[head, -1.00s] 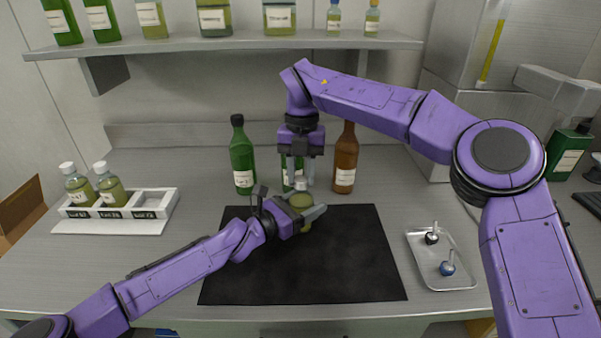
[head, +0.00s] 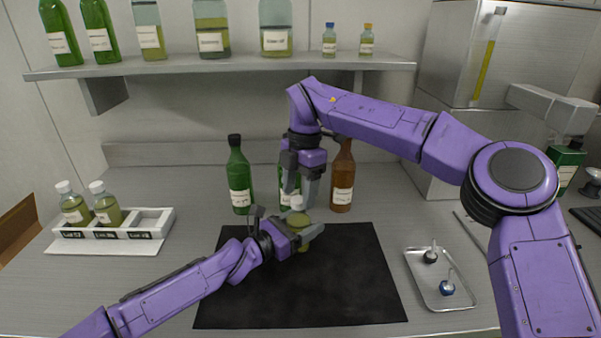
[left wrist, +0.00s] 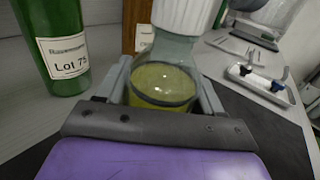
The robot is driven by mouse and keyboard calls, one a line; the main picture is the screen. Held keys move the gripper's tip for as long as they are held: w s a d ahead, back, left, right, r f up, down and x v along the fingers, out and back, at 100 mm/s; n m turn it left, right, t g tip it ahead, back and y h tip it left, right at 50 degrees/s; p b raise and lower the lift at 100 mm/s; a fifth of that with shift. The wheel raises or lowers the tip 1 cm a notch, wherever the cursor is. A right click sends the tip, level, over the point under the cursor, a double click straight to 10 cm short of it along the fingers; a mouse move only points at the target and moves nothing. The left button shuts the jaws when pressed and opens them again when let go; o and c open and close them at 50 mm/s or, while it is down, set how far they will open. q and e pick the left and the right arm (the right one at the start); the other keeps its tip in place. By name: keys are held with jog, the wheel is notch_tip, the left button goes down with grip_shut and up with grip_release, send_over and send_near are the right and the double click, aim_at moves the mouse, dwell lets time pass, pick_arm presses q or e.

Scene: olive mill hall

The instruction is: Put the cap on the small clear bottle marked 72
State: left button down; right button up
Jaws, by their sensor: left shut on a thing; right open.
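The small clear bottle (head: 298,218) holds yellow-green oil and stands upright over the black mat, with a white ribbed cap (head: 297,202) on its neck. In the left wrist view the bottle (left wrist: 163,85) is close up and the cap (left wrist: 188,14) sits on top, cut by the frame edge. I cannot tell how tightly it is seated. No 72 marking is readable. My left gripper (head: 300,228) is shut around the bottle's body; its fingers (left wrist: 165,90) flank it in the left wrist view. My right gripper (head: 301,188) is open just above the cap, pointing down, holding nothing.
Green bottles (head: 240,180) and a brown bottle (head: 342,182) stand behind the black mat (head: 330,295). A white rack (head: 150,222) with two capped bottles is at left. A metal tray (head: 462,303) with two stoppers is at right. A shelf (head: 220,69) hangs above.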

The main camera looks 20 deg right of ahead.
pick_arm(q)
jog(key=shift+f, duration=0.1)
pick_arm(e)
notch_tip(320, 180, up, 11)
jog(key=d, duration=0.1)
jog(key=shift+w, duration=0.2)
pick_arm(q)
jog(key=shift+c, duration=0.4)
grip_release()
pick_arm(e)
jog(key=shift+d, duration=0.1)
pick_arm(q)
jog(key=b+v, duration=0.2)
jog(key=v, duration=0.7)
jog(key=shift+s+a+b, duration=0.15)
jog(key=shift+a+b, duration=0.2)
jog(key=shift+a, duration=0.05)
jog(key=shift+s+a, duration=0.2)
jog(key=shift+a, duration=0.1)
pick_arm(e)
notch_tip(320, 180, down, 3)
jog(key=shift+r, duration=0.1)
